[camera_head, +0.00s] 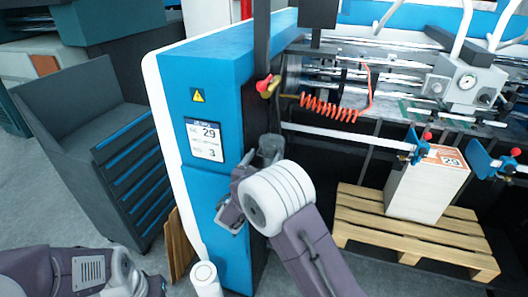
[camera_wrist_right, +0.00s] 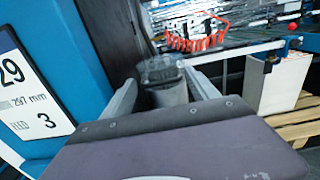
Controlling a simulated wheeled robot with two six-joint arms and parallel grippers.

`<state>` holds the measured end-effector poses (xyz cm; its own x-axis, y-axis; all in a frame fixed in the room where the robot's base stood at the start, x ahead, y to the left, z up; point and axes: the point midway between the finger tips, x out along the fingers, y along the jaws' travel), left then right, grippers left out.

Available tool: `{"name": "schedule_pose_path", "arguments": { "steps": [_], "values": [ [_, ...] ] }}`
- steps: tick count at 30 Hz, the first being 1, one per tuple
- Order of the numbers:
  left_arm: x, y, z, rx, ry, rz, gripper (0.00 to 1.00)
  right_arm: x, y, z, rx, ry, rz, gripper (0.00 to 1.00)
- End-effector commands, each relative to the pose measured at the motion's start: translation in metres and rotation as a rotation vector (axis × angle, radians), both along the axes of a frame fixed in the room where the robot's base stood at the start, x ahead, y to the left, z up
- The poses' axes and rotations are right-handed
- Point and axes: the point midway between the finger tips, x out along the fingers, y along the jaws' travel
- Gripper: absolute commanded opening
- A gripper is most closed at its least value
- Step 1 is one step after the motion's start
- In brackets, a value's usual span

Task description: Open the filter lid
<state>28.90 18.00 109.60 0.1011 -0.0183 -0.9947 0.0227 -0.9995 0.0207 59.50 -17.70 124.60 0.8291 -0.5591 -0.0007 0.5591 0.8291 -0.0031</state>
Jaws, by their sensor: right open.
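The filter (camera_head: 271,145) is a small grey cylinder on the dark side of the blue machine, beside its front panel. In the right wrist view the filter (camera_wrist_right: 166,92) stands upright with a clear, glassy-looking top, which I take to be the lid. My right gripper (camera_head: 256,163) is at the filter and partly hides it. In the wrist view the fingers of my right gripper (camera_wrist_right: 161,80) are spread, one on each side of the filter. I cannot tell whether they touch it. Part of my left arm shows at the lower left, but its gripper is out of frame.
The blue machine panel (camera_head: 205,80) with a "29 / 3" label (camera_head: 204,139) is close left of the gripper. A red coiled hose (camera_head: 335,108) and a red-handled valve (camera_head: 267,87) are nearby. A pallet (camera_head: 410,235) bears a white stack (camera_head: 425,190). A dark drawer cabinet (camera_head: 85,125) stands left.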

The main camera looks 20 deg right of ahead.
Motion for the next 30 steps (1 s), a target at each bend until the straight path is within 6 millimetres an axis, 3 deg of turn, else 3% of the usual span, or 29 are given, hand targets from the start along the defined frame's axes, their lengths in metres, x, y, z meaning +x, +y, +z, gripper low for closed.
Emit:
{"name": "schedule_pose_path", "arguments": {
  "steps": [10, 18, 25, 30],
  "values": [
    [0.000, 0.000, 0.003, 0.000, 0.000, 0.000, 0.36, 0.008, -0.006, -0.001, 0.001, 0.000, 0.000, 0.68],
    [0.000, 0.000, 0.003, 0.000, 0.000, 0.000, 0.36, 0.007, -0.006, -0.001, 0.001, 0.000, -0.001, 0.00],
    [0.000, 0.000, 0.008, 0.000, 0.000, 0.000, 0.36, 0.007, -0.003, 0.003, 0.008, 0.010, -0.002, 0.00],
    [0.000, 0.000, 0.027, 0.000, 0.000, 0.000, 0.36, 0.008, 0.008, 0.016, 0.042, 0.056, 0.000, 0.00]
  ]
}}
